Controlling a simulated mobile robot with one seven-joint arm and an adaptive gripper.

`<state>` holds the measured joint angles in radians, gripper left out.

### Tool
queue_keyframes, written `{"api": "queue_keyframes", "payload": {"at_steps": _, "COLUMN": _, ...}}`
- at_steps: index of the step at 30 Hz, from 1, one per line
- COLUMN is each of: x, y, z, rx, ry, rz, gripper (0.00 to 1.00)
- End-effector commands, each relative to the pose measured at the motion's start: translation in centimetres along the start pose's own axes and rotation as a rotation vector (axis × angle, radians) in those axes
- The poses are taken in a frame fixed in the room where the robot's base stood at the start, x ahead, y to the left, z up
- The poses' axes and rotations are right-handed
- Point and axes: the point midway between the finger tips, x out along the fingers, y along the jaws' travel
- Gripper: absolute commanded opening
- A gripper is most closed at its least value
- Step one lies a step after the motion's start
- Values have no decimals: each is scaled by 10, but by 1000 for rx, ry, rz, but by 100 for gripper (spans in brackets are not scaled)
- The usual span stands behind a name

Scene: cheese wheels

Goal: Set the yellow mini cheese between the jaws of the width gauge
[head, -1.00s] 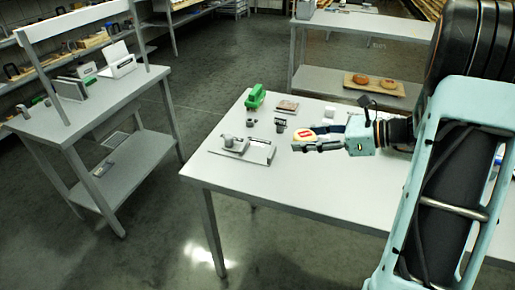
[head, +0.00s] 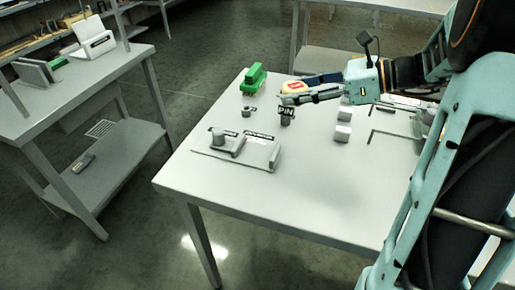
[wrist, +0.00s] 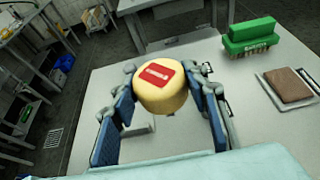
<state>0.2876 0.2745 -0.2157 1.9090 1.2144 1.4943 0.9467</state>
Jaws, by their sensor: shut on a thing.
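The yellow mini cheese (head: 294,87), a small round with a red label on top, is held in my gripper (head: 287,97). In the wrist view the cheese (wrist: 161,84) sits between the two blue finger pads, label up. The gripper is shut on it, above the table and beyond the width gauge in the head view. What looks like the width gauge (head: 262,154) is a grey plate with a round knob, upright blocks and a dark label, near the table's left front edge. Its gap is hard to make out. In the wrist view the cheese and fingers hide much of the table.
A small block marked PIN (head: 287,116) stands below my gripper. A green brush-like thing (head: 253,80) is at the far edge; a brown slab on a tray (wrist: 289,86) shows in the wrist view. Two pale blocks (head: 343,133) stand to the right.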

Motion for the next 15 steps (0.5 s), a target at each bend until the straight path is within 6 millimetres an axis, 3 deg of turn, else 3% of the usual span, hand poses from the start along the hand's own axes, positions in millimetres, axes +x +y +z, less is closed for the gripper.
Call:
{"api": "queue_keyframes", "payload": {"at_steps": 7, "x": 48, "y": 52, "z": -14, "rx": -2, "ry": -2, "rz": 5, "gripper": 11}}
{"api": "queue_keyframes", "payload": {"at_steps": 15, "x": 82, "y": 76, "z": -45, "rx": -1, "ry": -1, "rz": 1, "gripper": 11}}
